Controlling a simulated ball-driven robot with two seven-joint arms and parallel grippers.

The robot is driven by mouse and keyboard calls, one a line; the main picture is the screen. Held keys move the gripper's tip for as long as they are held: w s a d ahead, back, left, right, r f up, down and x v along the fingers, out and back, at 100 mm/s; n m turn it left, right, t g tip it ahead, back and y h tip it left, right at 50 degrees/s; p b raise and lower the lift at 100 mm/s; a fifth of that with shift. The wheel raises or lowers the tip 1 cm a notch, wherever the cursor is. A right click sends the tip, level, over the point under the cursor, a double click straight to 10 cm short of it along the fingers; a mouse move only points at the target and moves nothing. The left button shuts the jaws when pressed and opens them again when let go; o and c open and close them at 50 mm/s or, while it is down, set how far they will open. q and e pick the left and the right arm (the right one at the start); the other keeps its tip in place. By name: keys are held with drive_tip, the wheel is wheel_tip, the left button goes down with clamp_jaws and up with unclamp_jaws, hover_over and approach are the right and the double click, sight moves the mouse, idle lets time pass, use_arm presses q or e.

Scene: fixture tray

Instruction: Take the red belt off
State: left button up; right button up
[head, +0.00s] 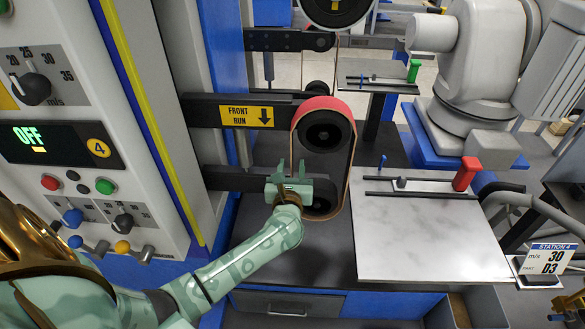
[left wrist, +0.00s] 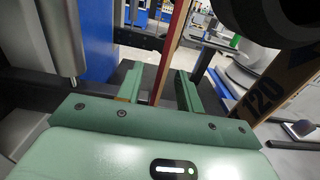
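The red belt (head: 349,165) loops around a black upper roller (head: 322,135) and a black lower roller (head: 318,207) in the head view. Its outer face is red, its inner face tan. In the left wrist view a red run of the belt (left wrist: 172,62) passes between my fingers, and a tan run marked "120" (left wrist: 268,85) shows at the right. My left gripper (head: 289,180) is at the left run near the lower roller. It also shows in the left wrist view (left wrist: 158,90), its fingers apart with gaps beside the belt. My right gripper is not in view.
A control panel (head: 62,145) at the left reads "OFF". A yellow "FRONT RUN" label (head: 247,116) with a down arrow is on the upper arm. A pale table (head: 430,235) with a red-handled stop (head: 466,174) stands close right of the belt. A grey machine (head: 470,70) stands behind.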

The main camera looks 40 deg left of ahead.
use_arm(q)
drive_tip(key=shift+w+a, duration=0.15)
drive_tip(key=shift+w, duration=0.1)
clamp_jaws()
idle(0.9)
drive_tip(key=shift+r, duration=0.15)
idle(0.5)
drive_tip(key=shift+r+p, duration=0.35)
drive_tip(key=shift+p, duration=0.05)
